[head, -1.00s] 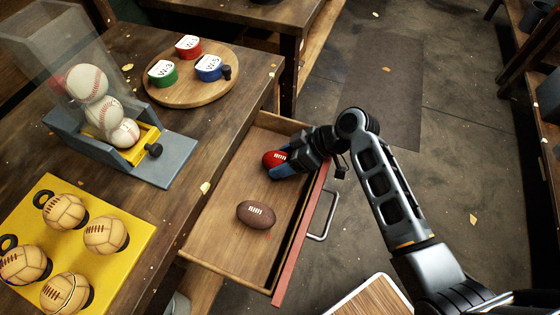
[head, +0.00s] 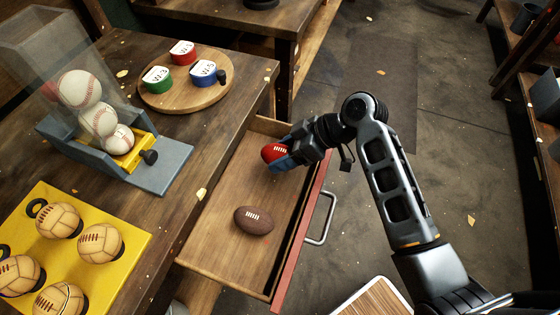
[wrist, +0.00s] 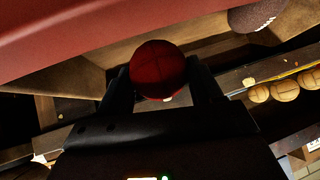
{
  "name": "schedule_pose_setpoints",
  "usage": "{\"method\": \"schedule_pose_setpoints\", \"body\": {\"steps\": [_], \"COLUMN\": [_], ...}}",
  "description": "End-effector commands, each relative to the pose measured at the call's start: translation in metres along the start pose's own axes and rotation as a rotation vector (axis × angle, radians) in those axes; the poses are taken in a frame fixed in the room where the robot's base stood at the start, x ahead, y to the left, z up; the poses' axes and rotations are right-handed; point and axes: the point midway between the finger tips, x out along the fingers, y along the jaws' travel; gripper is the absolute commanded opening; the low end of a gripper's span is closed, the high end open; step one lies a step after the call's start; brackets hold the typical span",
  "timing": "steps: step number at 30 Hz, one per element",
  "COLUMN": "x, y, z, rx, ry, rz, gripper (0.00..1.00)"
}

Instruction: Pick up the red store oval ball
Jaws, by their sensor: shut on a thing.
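The red oval ball (head: 273,152) with white laces is held at the far end of the open drawer (head: 222,232). My gripper (head: 279,161) comes in from the right and is shut on the ball. In the wrist view the red ball (wrist: 158,69) sits between the two dark fingers (wrist: 160,88), touching both. The ball appears raised a little above the drawer floor. A brown oval ball (head: 253,220) lies on the drawer floor nearer the front; part of it also shows in the wrist view (wrist: 252,17).
The drawer's red front (head: 296,255) has a metal handle (head: 323,218). On the table, a yellow board (head: 130,245) holds several tan balls, a clear dispenser (head: 160,175) holds baseballs, and a round wooden board (head: 187,103) carries three coloured tins.

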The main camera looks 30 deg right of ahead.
Motion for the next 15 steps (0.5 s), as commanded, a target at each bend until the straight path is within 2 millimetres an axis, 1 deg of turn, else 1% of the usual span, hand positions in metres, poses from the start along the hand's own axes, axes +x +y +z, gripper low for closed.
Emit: {"method": "schedule_pose_setpoints", "body": {"steps": [1, 6, 12, 15], "x": [-0.015, -0.052, -0.086, -0.099], "y": [0.003, 0.004, 0.004, 0.004], "z": [0.009, 0.016, 0.024, 0.026], "rx": [0.008, 0.007, 0.006, 0.005], "ry": [-0.002, -0.001, -0.002, -0.002], "rz": [0.007, 0.006, 0.005, 0.004], "gripper": [0.31, 0.31, 0.31, 0.31]}}
